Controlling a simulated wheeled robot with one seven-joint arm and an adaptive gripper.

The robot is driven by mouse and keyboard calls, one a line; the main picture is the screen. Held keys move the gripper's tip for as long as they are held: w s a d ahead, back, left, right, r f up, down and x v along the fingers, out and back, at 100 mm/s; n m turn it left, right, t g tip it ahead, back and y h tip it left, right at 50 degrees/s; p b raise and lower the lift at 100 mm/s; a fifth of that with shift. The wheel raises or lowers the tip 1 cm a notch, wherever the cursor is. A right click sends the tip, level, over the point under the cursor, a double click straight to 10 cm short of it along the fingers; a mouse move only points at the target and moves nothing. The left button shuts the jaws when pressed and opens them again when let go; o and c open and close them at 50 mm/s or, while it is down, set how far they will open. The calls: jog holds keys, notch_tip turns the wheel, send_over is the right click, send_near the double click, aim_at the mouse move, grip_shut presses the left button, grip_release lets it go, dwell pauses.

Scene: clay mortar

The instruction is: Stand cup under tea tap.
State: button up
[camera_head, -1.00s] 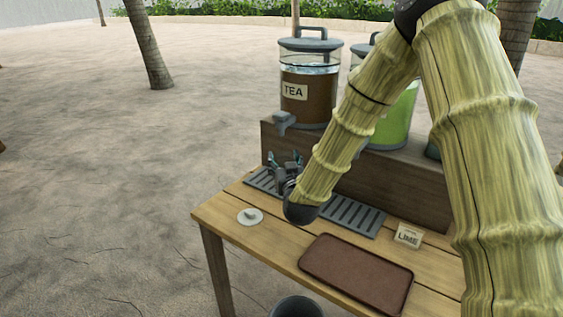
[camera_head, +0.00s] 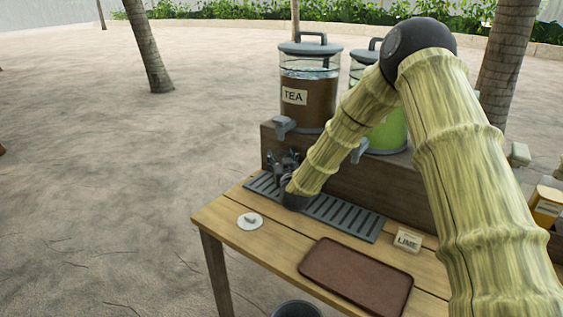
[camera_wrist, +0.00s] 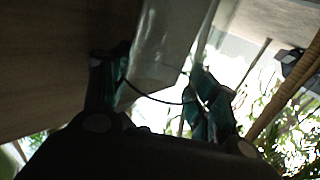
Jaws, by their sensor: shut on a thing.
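The tea dispenser (camera_head: 308,103), labelled TEA, stands on a wooden riser with its grey tap (camera_head: 284,125) facing the front. My gripper (camera_head: 287,163) is low over the left end of the slotted drip tray (camera_head: 345,215), below the tea tap. In the wrist view, my gripper (camera_wrist: 158,92) has its teal fingers on either side of a clear cup (camera_wrist: 168,45), shut on it. In the head view the cup is mostly hidden by the gripper, and whether it touches the tray cannot be told.
A green-drink dispenser (camera_head: 390,130) stands right of the tea, partly behind my arm. A LIME sign (camera_head: 408,240), a brown tray (camera_head: 357,277) and a small white disc (camera_head: 250,221) lie on the table. A dark bin (camera_head: 296,309) is at the front.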

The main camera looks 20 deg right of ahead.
jog(key=shift+f, duration=0.5)
jog(key=shift+f, duration=0.2)
jog(key=o, duration=1.2)
jog(key=shift+r, duration=0.1)
jog(key=shift+r, duration=0.2)
jog(key=s+a, duration=0.1)
jog(key=s, duration=1.1)
jog(key=shift+a+b, duration=0.25)
jog(key=shift+b, duration=0.05)
jog(key=shift+f, duration=0.1)
